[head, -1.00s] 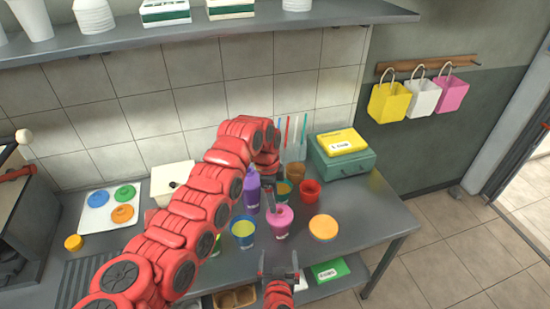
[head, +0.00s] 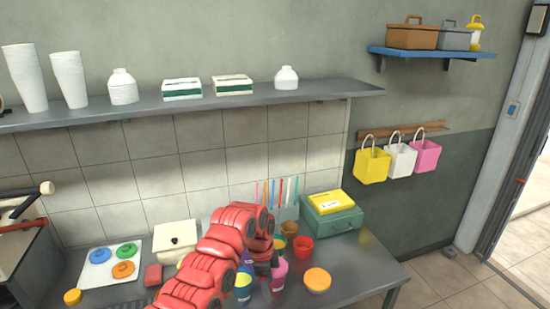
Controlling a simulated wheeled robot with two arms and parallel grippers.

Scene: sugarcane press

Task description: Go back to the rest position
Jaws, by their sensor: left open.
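My left arm comes in from the lower left, and its gripper (head: 264,268) points down among the cups on the grey counter (head: 350,262). The gripper is open; its fingertips are partly hidden by the arm and cups. A pink cup (head: 279,275) is right beside it; I cannot tell whether they touch. A cup with yellow contents (head: 243,284) stands to its left. A red cup (head: 303,248) and a brown cup (head: 289,229) stand behind. My right gripper is not in view.
An orange-lidded cup (head: 317,280) stands to the right. A green box with a yellow pack (head: 332,202) is at the back right. A white tray with coloured lids (head: 97,273) and a cream box (head: 174,238) are at left. A shelf (head: 150,108) hangs above.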

